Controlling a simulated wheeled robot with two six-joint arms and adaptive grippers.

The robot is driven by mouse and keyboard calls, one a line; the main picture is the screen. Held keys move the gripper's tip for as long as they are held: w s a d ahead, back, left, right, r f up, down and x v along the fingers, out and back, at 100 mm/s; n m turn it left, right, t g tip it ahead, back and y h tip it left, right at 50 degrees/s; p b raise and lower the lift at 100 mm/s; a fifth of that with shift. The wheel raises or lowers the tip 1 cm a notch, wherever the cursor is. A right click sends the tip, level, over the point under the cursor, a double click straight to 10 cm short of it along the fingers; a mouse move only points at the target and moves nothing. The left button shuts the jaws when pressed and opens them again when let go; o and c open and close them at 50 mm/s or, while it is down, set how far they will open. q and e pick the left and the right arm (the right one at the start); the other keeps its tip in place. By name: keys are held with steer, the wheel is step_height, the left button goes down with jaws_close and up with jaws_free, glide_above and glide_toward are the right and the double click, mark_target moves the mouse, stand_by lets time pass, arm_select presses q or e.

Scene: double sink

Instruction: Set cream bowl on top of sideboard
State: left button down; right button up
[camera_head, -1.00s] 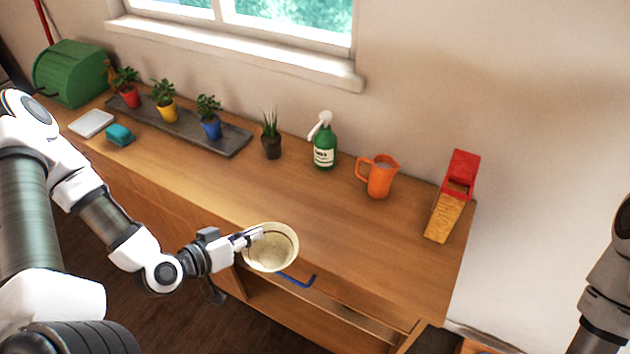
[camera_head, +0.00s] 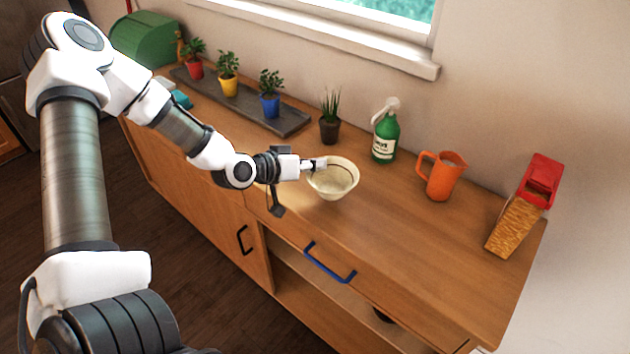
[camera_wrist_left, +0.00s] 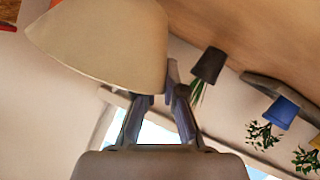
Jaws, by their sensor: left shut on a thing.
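The cream bowl (camera_head: 333,184) is upright above the front part of the wooden sideboard (camera_head: 420,255), near its front edge. My left gripper (camera_head: 317,164) is shut on the left side of the bowl's rim. In the left wrist view, the bowl (camera_wrist_left: 105,45) fills the upper left and the fingertips (camera_wrist_left: 170,88) meet at its edge. I cannot tell whether the bowl's base touches the sideboard top. My right gripper is out of view.
Behind the bowl stand a dark potted plant (camera_head: 329,117), a green spray bottle (camera_head: 385,136) and an orange jug (camera_head: 441,175). A red-topped container (camera_head: 520,205) is at the right end. The top right of the bowl is clear. A blue handle (camera_head: 328,263) is on the front.

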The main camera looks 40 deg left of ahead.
arm_select(q)
step_height(320, 180, down, 4)
steer(key=shift+w+a+r, duration=0.1)
steer(key=shift+w+r, duration=0.05)
steer(key=shift+r, duration=0.1)
steer(key=shift+f, duration=0.1)
steer(key=c, duration=1.3)
jaws_free()
